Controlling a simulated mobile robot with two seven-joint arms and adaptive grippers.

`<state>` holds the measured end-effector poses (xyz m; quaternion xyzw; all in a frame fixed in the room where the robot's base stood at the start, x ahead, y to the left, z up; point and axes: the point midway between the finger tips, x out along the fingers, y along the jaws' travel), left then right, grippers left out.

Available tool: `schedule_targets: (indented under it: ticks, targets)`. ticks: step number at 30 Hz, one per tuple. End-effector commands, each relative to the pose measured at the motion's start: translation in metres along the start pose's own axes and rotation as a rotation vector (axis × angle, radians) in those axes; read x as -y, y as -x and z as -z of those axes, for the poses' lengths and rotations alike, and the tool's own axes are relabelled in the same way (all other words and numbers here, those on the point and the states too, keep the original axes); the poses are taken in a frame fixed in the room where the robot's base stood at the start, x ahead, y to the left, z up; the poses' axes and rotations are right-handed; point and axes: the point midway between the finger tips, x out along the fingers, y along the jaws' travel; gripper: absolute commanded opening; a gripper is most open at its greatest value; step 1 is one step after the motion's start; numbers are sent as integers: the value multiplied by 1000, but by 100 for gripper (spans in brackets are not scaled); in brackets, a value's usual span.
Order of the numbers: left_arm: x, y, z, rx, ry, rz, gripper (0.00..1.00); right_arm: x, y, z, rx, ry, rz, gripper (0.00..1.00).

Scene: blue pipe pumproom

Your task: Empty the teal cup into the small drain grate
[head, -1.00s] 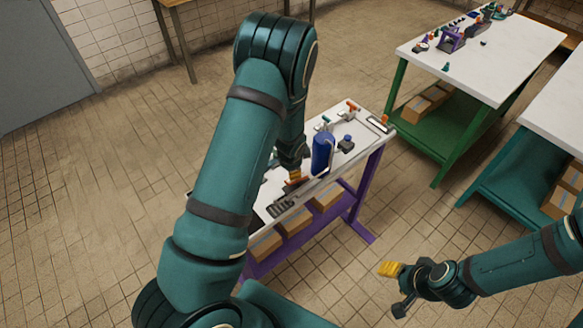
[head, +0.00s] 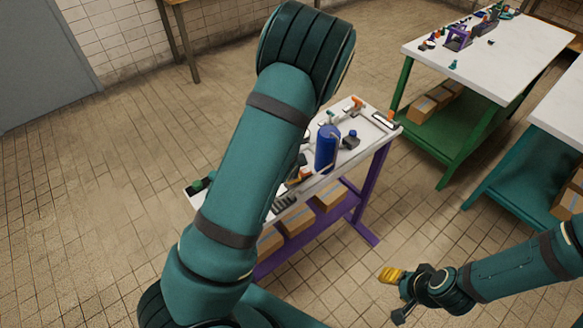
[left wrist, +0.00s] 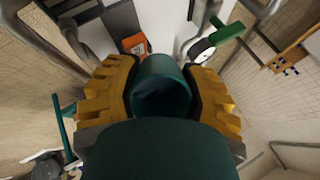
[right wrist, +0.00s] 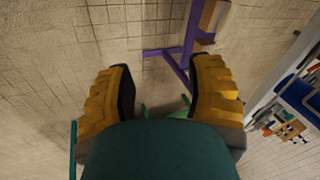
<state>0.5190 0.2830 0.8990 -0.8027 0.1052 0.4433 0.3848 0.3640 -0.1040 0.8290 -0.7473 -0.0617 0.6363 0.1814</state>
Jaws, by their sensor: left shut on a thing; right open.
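My left gripper (left wrist: 163,90) is shut on the teal cup (left wrist: 163,68), with a yellow finger on each side of it. Its dark inside shows in the left wrist view; I cannot tell how far it is tilted or what it holds. In the head view my left arm hides the cup and most or all of that gripper. A dark slotted piece (head: 284,202), which looks like the small drain grate, lies at the near edge of the purple-legged table, partly behind my arm. My right gripper (head: 391,275) is open and empty over the floor; it also shows in the right wrist view (right wrist: 162,88).
A green-legged table (head: 480,60) stands at the right. Floor between is clear.

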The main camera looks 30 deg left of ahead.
Motion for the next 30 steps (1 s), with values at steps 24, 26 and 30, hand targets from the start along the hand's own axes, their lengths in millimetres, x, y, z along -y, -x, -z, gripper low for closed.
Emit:
schedule_targets:
  ticks: [24, 26, 30]
  targets:
    - [-6, 2, -5, -121, 19, 158, 7, -15, -40, -18, 35, 11, 3, 53]
    - [-7, 2, -6, -129, 20, 168, 7, -16, -43, -20, 38, 12, 3, 53]
    - [-7, 2, -6, -148, 23, 192, 7, -18, -49, -23, 44, 14, 4, 53]
